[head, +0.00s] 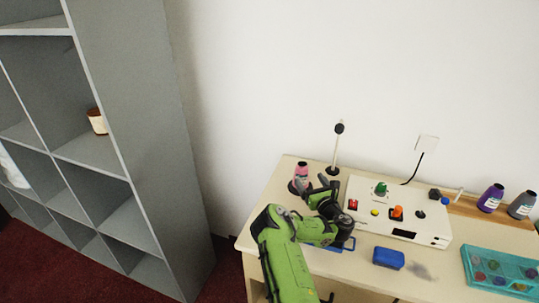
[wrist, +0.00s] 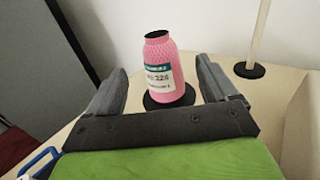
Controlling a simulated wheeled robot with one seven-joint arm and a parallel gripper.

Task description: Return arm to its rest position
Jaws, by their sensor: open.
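My gripper (head: 316,187) is at the end of my green arm, over the left part of the counter (head: 260,226). Its two dark fingers are spread apart, and they also show in the wrist view (wrist: 161,92). A pink bottle (wrist: 164,70) with a white and teal label and a dark cap stands upright on a round black base, seen between the fingers. The fingers appear apart from it on both sides. In the head view the pink bottle (head: 301,171) stands just behind and left of my gripper. My forearm hides part of the counter front.
A white control panel (head: 425,232) with coloured knobs lies right of my gripper. A thin stand (head: 336,150) rises behind. A blue block (head: 388,258), a teal tray (head: 473,272) and purple (head: 490,199) and grey (head: 521,206) bottles are farther right. A grey shelf (head: 165,130) stands left.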

